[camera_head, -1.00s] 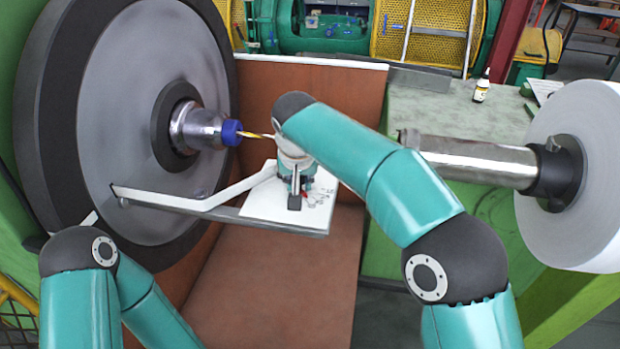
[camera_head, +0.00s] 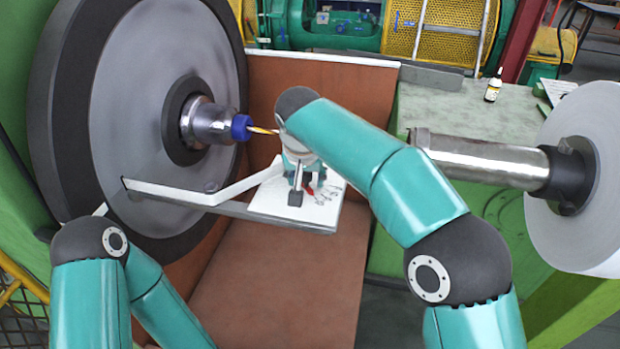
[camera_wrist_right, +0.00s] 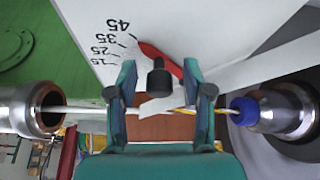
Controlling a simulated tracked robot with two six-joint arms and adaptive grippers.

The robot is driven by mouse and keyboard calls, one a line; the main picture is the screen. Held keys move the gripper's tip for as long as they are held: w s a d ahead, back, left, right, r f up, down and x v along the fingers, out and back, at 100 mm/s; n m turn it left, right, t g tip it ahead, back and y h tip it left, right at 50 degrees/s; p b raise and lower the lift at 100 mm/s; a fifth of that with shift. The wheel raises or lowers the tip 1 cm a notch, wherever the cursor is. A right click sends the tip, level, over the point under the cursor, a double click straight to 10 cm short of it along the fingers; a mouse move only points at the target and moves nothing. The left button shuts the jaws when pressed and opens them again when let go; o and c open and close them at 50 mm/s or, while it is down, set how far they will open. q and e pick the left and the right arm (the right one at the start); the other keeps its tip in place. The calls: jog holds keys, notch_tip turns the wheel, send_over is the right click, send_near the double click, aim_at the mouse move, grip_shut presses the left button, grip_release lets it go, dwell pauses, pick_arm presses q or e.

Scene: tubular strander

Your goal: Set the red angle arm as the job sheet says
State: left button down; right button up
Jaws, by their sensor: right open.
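The red angle arm (camera_wrist_right: 158,58) lies over a white plate in the right wrist view, its pointed end close to the tick by the printed 45. A dark round knob (camera_wrist_right: 160,76) stands at it. My right gripper (camera_wrist_right: 164,92) is open, one finger either side of the knob with gaps; I cannot tell any contact. In the head view my right gripper (camera_head: 302,178) is above the white plate (camera_head: 270,203), and a little red shows beside it. The printed scale (camera_wrist_right: 116,44) reads 15, 25, 35, 45. My left gripper is out of view.
A strand runs from the blue nozzle (camera_head: 240,127) behind my right gripper towards the steel tube (camera_head: 475,160). A large grey disc (camera_head: 150,120) stands left of the plate. A small bottle (camera_head: 493,88) and a paper sheet (camera_head: 556,90) are on the green table (camera_head: 440,105).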

jog(key=v, duration=1.1)
jog(key=shift+r, duration=0.25)
jog(key=shift+s+f, duration=0.1)
jog(key=shift+s, duration=0.15)
